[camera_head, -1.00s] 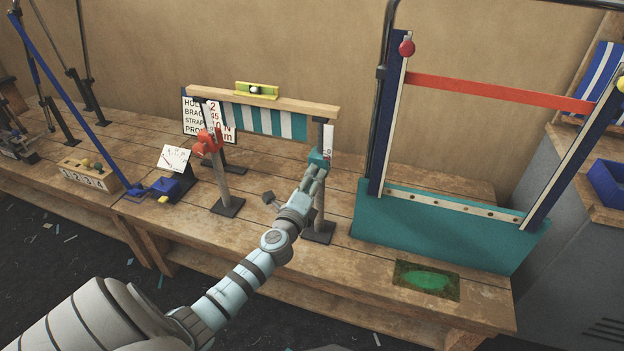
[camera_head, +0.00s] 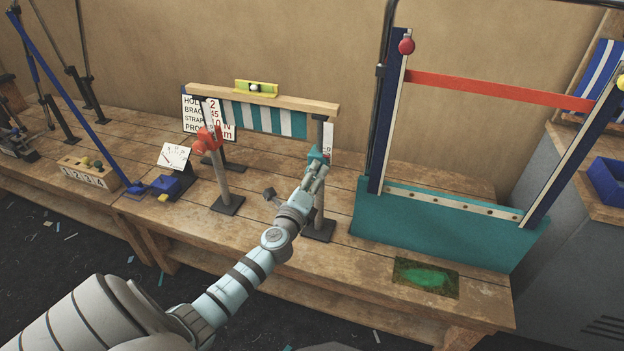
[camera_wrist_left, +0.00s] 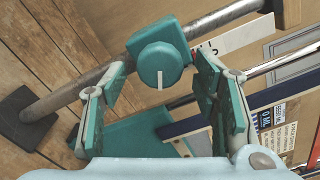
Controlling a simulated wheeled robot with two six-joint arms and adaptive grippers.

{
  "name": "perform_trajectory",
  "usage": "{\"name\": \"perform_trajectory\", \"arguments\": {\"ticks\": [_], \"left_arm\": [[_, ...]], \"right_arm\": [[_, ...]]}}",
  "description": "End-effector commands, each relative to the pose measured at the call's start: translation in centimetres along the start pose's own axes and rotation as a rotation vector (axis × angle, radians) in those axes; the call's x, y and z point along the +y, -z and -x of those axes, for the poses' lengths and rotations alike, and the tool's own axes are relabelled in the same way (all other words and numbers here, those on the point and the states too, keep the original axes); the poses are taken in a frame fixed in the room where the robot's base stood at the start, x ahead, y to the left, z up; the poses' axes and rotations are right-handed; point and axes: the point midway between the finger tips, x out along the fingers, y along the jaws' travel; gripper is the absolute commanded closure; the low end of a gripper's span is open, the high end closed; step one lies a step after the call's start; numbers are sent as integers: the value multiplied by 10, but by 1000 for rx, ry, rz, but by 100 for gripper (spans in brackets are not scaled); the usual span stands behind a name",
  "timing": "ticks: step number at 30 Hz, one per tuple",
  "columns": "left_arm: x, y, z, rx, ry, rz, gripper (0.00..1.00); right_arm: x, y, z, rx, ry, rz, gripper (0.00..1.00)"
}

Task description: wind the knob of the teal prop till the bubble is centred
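The teal prop (camera_head: 318,155) is a grey post with a teal collar under the right end of a wooden beam (camera_head: 300,105). Its round teal knob (camera_wrist_left: 160,65), with a white mark, faces the left wrist camera. My left gripper (camera_head: 316,174) is at the knob. In the left wrist view its fingers (camera_wrist_left: 160,72) stand apart on either side of the knob, with a visible gap on each side. A yellow spirit level (camera_head: 270,91) lies on the beam. Its pale bubble shows near the middle, too small to judge exactly. My right gripper is not in view.
A red-collared prop (camera_head: 207,140) stands under the beam's left part. Striped cloth (camera_head: 262,118) hangs below the beam.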

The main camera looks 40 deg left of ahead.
Motion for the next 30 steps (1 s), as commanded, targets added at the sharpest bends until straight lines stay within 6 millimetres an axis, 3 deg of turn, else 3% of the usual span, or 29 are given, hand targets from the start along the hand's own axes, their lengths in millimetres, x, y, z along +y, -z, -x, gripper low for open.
{"name": "perform_trajectory", "arguments": {"ticks": [8,18,21,30], "left_arm": [[1,0,12,1,0,0,45],[1,1,99,3,-2,-1,45],[1,1,114,2,-2,-1,45],[0,0,120,0,0,0,45]], "right_arm": [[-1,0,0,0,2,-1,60],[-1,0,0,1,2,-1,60],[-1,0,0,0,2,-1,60],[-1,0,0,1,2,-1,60]]}}
